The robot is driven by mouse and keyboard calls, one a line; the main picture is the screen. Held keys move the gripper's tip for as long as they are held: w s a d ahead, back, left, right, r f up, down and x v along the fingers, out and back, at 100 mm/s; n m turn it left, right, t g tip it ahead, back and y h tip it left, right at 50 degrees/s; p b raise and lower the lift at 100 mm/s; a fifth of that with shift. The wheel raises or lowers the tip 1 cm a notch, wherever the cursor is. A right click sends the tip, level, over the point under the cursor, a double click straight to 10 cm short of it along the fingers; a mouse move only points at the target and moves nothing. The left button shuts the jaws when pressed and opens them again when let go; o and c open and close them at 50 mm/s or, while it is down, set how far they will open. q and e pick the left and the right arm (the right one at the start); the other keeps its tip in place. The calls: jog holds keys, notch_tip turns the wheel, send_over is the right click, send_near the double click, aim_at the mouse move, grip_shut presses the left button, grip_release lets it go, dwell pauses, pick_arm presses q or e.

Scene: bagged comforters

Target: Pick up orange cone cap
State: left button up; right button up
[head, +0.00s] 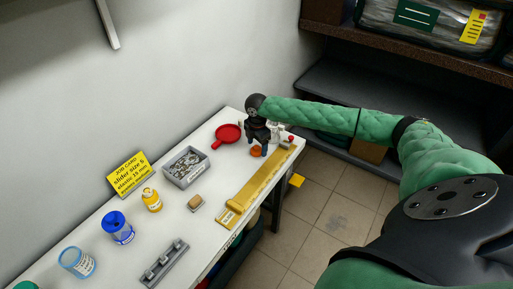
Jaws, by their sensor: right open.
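A small orange object, which looks like the orange cone cap (256,152), lies on the white table towards its far end. My right gripper (262,148) reaches in from the right on the green-sleeved arm and points down at the cap. Its dark fingers are open, right over or around the cap; I cannot tell whether they touch it. The fingers hide part of the cap. My left gripper is not in view.
A red pan-shaped dish (228,133) stands left of the gripper. A yellow strip (255,185) lies along the table's right edge. Dark shelves (345,95) are behind.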

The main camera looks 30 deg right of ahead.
jog(key=shift+f, duration=0.85)
jog(key=c, duration=1.1)
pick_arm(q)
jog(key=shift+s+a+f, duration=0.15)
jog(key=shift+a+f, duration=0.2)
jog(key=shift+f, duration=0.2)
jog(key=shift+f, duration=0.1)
pick_arm(e)
jog(key=shift+w+r, duration=0.1)
jog(key=shift+r, duration=0.05)
jog(key=shift+r, duration=0.2)
notch_tip(320, 180, up, 3)
jog(key=shift+r+b, duration=0.15)
jog(key=shift+b, duration=1)
pick_arm(q)
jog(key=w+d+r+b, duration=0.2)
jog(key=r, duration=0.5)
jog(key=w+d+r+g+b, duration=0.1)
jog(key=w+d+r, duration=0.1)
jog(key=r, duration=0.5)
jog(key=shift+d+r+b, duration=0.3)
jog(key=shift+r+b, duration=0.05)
jog(key=shift+b, duration=0.05)
pick_arm(e)
jog(key=s+d+r, duration=0.7)
jog(key=s+d, duration=0.1)
jog(key=shift+d, duration=0.2)
